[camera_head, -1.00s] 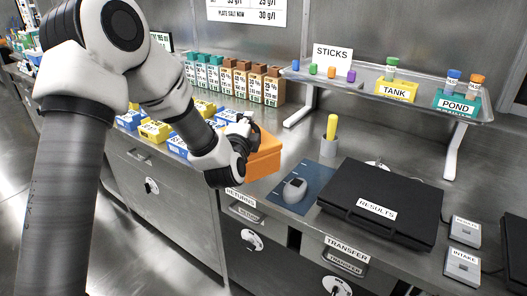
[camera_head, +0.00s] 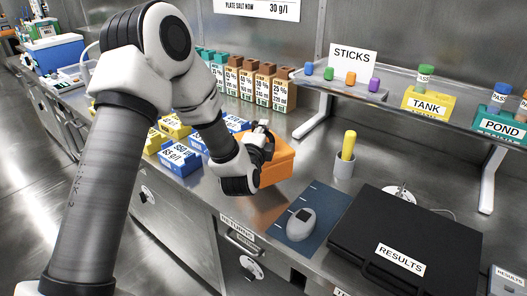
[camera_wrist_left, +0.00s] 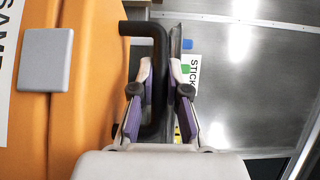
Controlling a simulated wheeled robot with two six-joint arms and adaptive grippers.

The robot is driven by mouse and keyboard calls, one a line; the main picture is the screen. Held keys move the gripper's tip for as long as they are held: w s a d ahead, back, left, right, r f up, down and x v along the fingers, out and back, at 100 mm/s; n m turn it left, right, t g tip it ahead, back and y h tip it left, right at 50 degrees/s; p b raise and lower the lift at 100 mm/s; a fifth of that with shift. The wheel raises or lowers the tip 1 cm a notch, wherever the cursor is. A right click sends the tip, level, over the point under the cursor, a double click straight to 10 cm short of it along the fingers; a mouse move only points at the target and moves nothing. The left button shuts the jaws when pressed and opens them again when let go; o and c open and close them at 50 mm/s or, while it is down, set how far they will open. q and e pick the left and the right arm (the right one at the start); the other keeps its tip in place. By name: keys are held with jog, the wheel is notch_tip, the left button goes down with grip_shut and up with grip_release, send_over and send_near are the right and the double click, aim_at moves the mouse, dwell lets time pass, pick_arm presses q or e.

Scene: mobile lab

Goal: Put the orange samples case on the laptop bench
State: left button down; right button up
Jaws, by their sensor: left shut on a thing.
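The orange samples case (camera_head: 276,166) is over the bench, left of the mouse mat; I cannot tell whether its base touches the metal top. My left gripper (camera_head: 264,136) is shut on the case's black handle. In the left wrist view the two purple-grey fingers (camera_wrist_left: 160,75) sit around the dark handle (camera_wrist_left: 158,95), and the orange case (camera_wrist_left: 100,80) with its grey latch fills the left side. My right gripper is not in view.
A mouse (camera_head: 299,224) lies on a blue mat (camera_head: 325,212). A grey cup (camera_head: 344,164) with a yellow-handled tool stands behind. Several labelled cartons (camera_head: 262,88) and blue and yellow boxes (camera_head: 180,160) are to the left. A raised shelf (camera_head: 390,98) spans the back right.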

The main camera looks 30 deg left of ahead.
pick_arm(q)
jog(key=shift+w+f, duration=0.1)
jog(key=shift+f, duration=2.15)
jog(key=c, duration=1.2)
grip_release()
jog(key=b+v, duration=0.1)
jog(key=v, duration=1.1)
